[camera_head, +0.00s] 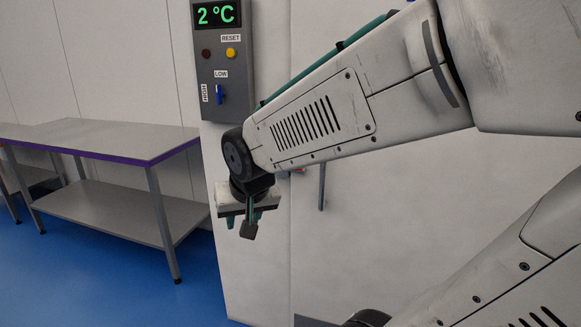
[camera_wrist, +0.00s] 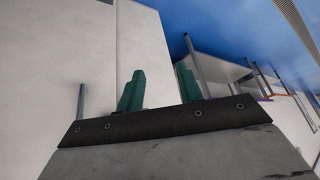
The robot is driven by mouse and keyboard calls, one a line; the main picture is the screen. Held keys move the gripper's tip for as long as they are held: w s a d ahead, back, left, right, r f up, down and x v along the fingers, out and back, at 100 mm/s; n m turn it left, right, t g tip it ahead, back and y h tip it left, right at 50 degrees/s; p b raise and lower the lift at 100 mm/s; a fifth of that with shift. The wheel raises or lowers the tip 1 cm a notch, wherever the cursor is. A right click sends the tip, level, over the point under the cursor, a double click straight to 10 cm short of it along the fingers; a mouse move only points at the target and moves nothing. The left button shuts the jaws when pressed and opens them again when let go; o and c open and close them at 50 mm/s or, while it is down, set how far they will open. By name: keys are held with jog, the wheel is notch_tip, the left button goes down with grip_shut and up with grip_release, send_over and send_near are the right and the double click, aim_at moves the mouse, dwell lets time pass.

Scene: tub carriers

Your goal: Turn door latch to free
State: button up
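The door is a pale panel (camera_head: 400,190) on the right of the head view, with an upright seam to its left. A grey upright bar (camera_head: 321,187) is on it, its top hidden behind my arm. A small part with a red tip (camera_head: 298,171) peeks out below my arm near the seam; I cannot tell whether it is the latch or how it is turned. My gripper (camera_head: 243,220) points down in front of the wall, left of these parts. In the wrist view its green fingers (camera_wrist: 160,90) stand apart with nothing between them. A grey bar (camera_wrist: 81,103) shows there too.
A grey control box (camera_head: 222,60) reading 2 °C, with buttons and a blue switch, is on the wall above my gripper. A metal table (camera_head: 110,138) with a lower shelf stands at left. Blue floor (camera_head: 90,275) is clear in front of it.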

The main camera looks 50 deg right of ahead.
jog(key=w+d+f+m+t+h, duration=0.1)
jog(key=w+d+m+t+h, duration=0.15)
jog(key=w+d+m, duration=0.4)
jog(key=w+d+f+m+t+h, duration=0.1)
jog(key=w+d+f+t, duration=0.2)
jog(key=d, duration=0.7)
jog(key=s+d+m+t+h, duration=0.2)
jog(key=s+d+m+t, duration=0.1)
jog(key=d+m+t, duration=0.65)
jog(key=w+d, duration=0.1)
jog(key=w, duration=0.1)
jog(key=w+d+n+g, duration=0.1)
jog(key=w+d, duration=0.1)
jog(key=w+d+r+n+g, duration=0.1)
jog(key=w, duration=0.2)
jog(key=shift+w+d+r, duration=0.1)
jog(key=shift+d, duration=0.15)
grip_shut()
